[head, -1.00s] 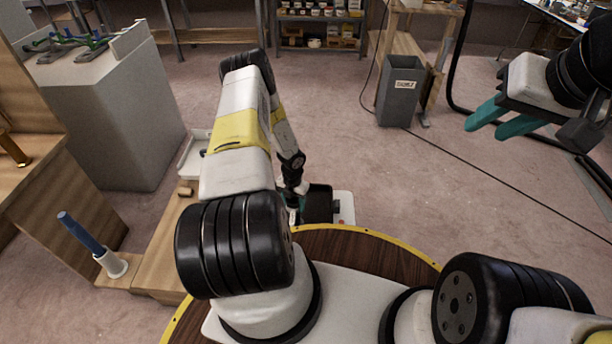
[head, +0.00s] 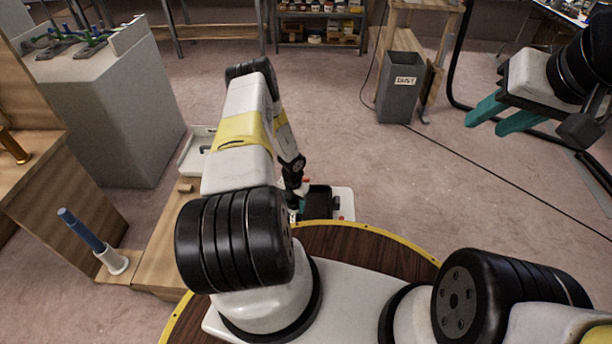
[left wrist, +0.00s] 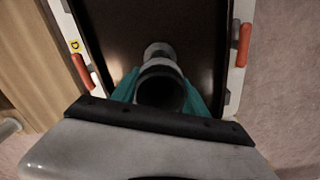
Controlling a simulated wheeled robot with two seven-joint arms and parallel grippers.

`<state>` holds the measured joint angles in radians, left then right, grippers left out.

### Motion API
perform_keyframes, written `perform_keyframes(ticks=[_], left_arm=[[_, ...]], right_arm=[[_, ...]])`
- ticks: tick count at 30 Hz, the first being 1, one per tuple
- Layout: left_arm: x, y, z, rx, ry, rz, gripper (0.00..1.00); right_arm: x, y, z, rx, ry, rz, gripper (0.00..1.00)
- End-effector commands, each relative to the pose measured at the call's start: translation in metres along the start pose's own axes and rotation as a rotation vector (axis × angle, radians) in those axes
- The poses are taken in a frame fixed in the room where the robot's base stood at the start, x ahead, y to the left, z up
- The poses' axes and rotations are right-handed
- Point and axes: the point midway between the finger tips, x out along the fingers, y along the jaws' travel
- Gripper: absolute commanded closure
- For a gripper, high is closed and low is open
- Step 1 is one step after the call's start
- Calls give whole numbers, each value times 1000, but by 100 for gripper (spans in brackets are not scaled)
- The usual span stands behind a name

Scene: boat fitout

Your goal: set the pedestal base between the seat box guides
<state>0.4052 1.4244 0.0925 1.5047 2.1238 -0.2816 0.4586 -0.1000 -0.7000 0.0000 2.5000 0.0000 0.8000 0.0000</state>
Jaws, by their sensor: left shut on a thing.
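In the left wrist view my left gripper (left wrist: 160,92) has its teal fingers closed on the two sides of a grey, round, hollow-topped piece (left wrist: 158,70), which looks like the pedestal base. It is held over a dark, flat-bottomed tray or box (left wrist: 120,18) with pale side rails bearing red-orange handles (left wrist: 242,45). Whether the piece touches the bottom is unclear. In the head view my left gripper (head: 300,204) is small and partly hidden by my arm, beside the dark box (head: 322,203). I cannot clearly identify the seat box guides. My right gripper (head: 483,128) is open and empty, raised at right.
A blue rod (head: 80,230) stands in a white socket (head: 114,262). A grey bin (head: 399,95) stands on the floor, which is largely clear in the middle.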

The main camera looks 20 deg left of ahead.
Motion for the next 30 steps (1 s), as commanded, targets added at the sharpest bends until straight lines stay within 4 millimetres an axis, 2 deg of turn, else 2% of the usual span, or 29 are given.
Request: perform_keyframes(ticks=[30], left_arm=[[32,1,2,0,-3,1,100]], right_arm=[[0,0,0,0,0,0,64]])
